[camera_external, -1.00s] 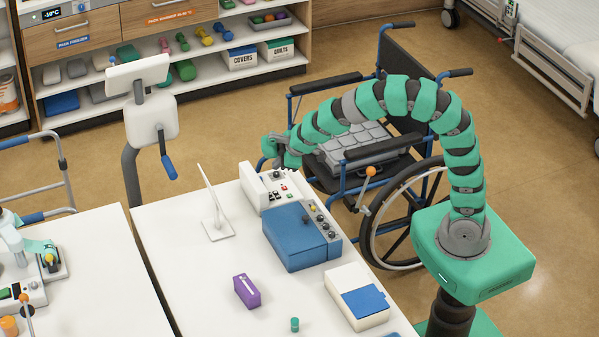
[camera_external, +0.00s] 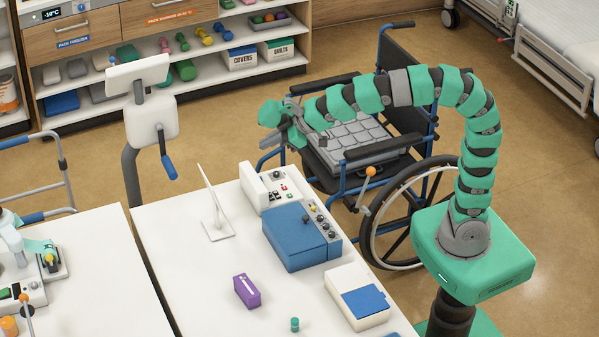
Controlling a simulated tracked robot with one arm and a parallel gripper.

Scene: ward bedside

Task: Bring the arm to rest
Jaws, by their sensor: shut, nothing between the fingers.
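My arm, green and grey, rises from my green base at the right and arches leftward over the wheelchair (camera_external: 375,160). My gripper (camera_external: 270,125) is at the arm's left end, in the air in front of the wheelchair's left side and beyond the table's far edge. It is shut and holds nothing. The fingers are small in this view.
The white table (camera_external: 190,280) carries a blue box device (camera_external: 295,243), a white control box (camera_external: 262,190), a purple pack (camera_external: 247,291), a small green cylinder (camera_external: 295,324) and a white-and-blue box (camera_external: 357,300). A shelf unit (camera_external: 170,50) stands at the back. A bed (camera_external: 560,50) is at top right.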

